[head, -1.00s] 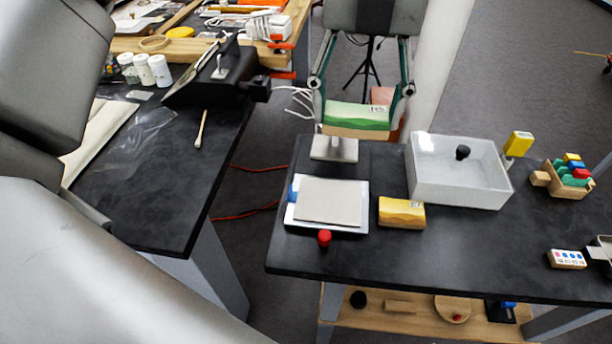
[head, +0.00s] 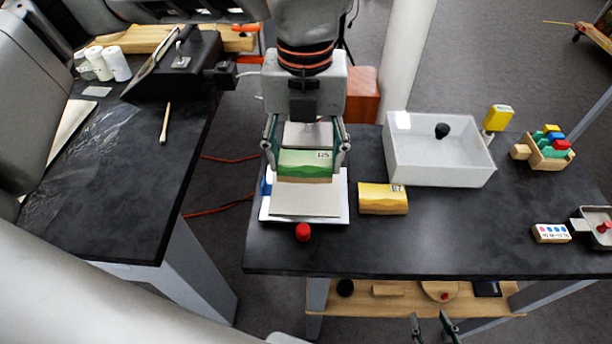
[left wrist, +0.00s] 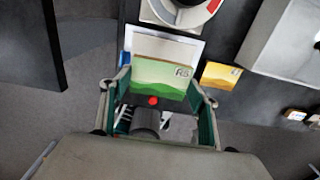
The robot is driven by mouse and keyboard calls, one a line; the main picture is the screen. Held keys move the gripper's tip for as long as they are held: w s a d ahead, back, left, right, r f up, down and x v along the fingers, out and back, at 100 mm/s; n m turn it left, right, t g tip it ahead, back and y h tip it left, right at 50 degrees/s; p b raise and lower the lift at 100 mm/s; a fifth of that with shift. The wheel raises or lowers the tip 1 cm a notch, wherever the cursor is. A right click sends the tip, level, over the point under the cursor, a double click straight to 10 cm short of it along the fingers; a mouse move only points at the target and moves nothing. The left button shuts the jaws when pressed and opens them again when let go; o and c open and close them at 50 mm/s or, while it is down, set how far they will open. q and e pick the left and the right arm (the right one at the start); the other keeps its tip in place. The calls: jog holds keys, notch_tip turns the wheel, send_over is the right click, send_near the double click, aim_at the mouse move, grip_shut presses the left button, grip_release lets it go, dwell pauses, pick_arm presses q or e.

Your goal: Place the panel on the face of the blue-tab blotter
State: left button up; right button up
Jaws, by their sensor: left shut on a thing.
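The panel (head: 305,163), green and tan with a printed label, is held between the fingers of my left gripper (head: 308,152). It shows in the left wrist view (left wrist: 162,72) too, with a finger at each side. The blue-tab blotter (head: 304,203) lies on the dark table, with a grey face, white border and blue tab at its left. The panel is over the blotter's back part and hides some of it; I cannot tell whether they touch. My right gripper (head: 431,326) shows at the bottom edge, fingers apart and empty, in front of the table.
A red knob (head: 303,232) stands in front of the blotter. A yellow panel (head: 383,198) lies just right of it, with a white bin (head: 437,165) behind. A pale block (head: 308,134) is behind the panel. The table front right of the knob is clear.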

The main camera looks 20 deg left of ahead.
aim_at(305, 191)
pick_arm(q)
jog(key=shift+f, duration=2.8)
jog(key=shift+f+b, duration=0.2)
jog(key=shift+b, duration=0.1)
jog(key=o, duration=1.1)
notch_tip(305, 191, up, 12)
jog(key=shift+r+p, duration=0.2)
jog(key=shift+p, duration=0.4)
